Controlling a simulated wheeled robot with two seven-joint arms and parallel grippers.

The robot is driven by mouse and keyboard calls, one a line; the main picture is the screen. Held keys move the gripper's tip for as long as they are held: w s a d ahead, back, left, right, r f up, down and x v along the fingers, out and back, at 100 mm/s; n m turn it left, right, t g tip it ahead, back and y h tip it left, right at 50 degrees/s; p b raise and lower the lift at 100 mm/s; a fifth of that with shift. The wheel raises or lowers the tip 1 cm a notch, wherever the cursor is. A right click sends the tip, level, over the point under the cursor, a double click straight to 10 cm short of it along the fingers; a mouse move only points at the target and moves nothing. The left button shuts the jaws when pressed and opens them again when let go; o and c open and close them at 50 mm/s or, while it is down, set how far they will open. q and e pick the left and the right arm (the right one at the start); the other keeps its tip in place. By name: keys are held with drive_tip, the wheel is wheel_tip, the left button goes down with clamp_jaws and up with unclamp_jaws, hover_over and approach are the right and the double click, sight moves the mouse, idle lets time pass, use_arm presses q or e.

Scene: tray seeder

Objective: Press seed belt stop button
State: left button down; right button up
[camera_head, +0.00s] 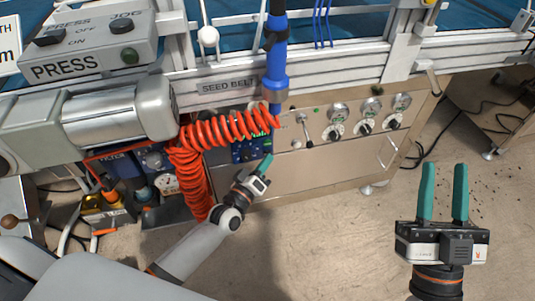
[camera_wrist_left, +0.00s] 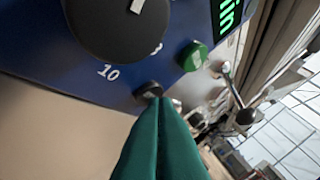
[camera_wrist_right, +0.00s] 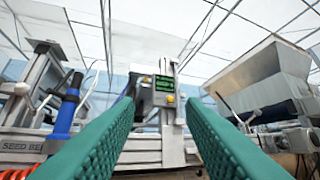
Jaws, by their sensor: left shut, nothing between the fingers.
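The blue seed belt control box (camera_head: 241,152) sits below the SEED BELT label (camera_head: 228,86), partly behind an orange coiled hose. In the left wrist view its face shows a large black dial (camera_wrist_left: 115,25), a green button (camera_wrist_left: 192,56) and a small black button (camera_wrist_left: 147,88). My left gripper (camera_head: 267,160) is shut and empty, its tips at the box's lower right. In the left wrist view the tips (camera_wrist_left: 160,103) overlap the lower edge of the black button; I cannot tell whether they press it. My right gripper (camera_head: 444,168) is open and empty, over bare floor at right.
The orange coiled hose (camera_head: 205,130) hangs close above and left of my left gripper. A blue vertical handle (camera_head: 276,60) stands above the box. A steel panel with several knobs (camera_head: 335,132) is to the right. The floor (camera_head: 335,235) between my grippers is clear.

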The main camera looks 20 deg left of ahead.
use_arm(q)
drive_tip(key=shift+s+d+p, duration=0.25)
drive_tip(key=shift+s+p, duration=0.1)
drive_tip(key=shift+s, duration=0.1)
use_arm(e)
drive_tip(key=shift+w+f+g, duration=0.75)
drive_tip(key=shift+f+g, duration=0.25)
use_arm(q)
drive_tip(key=shift+s+d, duration=0.1)
